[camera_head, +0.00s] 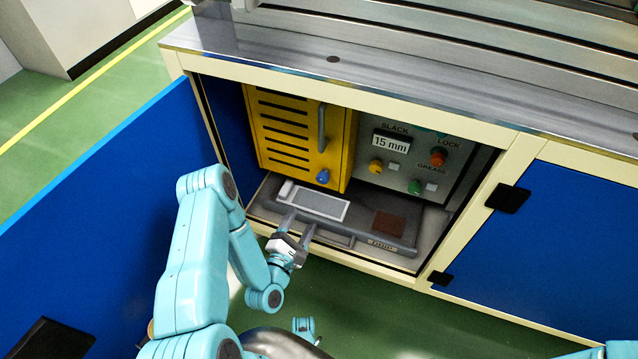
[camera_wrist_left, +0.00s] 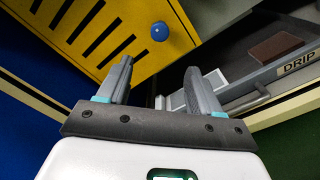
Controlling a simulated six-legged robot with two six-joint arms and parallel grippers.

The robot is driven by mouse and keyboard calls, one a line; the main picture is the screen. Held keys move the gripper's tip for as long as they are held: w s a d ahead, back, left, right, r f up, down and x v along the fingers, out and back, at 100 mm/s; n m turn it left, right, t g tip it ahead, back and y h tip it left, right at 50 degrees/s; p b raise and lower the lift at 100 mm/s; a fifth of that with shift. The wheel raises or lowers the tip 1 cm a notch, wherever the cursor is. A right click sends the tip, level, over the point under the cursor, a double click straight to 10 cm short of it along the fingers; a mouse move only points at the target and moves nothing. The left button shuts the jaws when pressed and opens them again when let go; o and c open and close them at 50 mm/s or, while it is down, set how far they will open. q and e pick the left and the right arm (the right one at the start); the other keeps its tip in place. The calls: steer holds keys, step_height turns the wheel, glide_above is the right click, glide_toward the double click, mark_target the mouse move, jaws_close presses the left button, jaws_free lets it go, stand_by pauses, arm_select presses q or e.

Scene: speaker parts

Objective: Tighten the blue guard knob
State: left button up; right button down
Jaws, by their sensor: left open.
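The blue guard knob (camera_head: 323,176) sits low on the right side of the yellow slotted guard (camera_head: 290,130) inside the open cabinet. It also shows in the left wrist view (camera_wrist_left: 159,31), on the yellow guard's lower corner. My left gripper (camera_head: 296,222) is open and empty, below the knob and in front of the drip tray. In the left wrist view its two fingers (camera_wrist_left: 158,78) point toward the guard, with the knob beyond and between them, apart from both. My right gripper cannot be made out in these views.
The drip tray (camera_head: 375,243), with a brown pad (camera_head: 389,224) on it, lies under the guard. A grey panel (camera_head: 440,150) with a display and several knobs stands to the right. A blue door (camera_head: 110,200) is open at left; another blue door (camera_head: 560,240) is closed at right.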

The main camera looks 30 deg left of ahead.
mark_target(321, 181)
arm_select(q)
steer(key=b+x, duration=0.3)
steer(key=x, duration=1.2)
steer(key=shift+w+b, duration=0.35)
steer(key=shift+w, duration=0.25)
steer(key=c, duration=1.1)
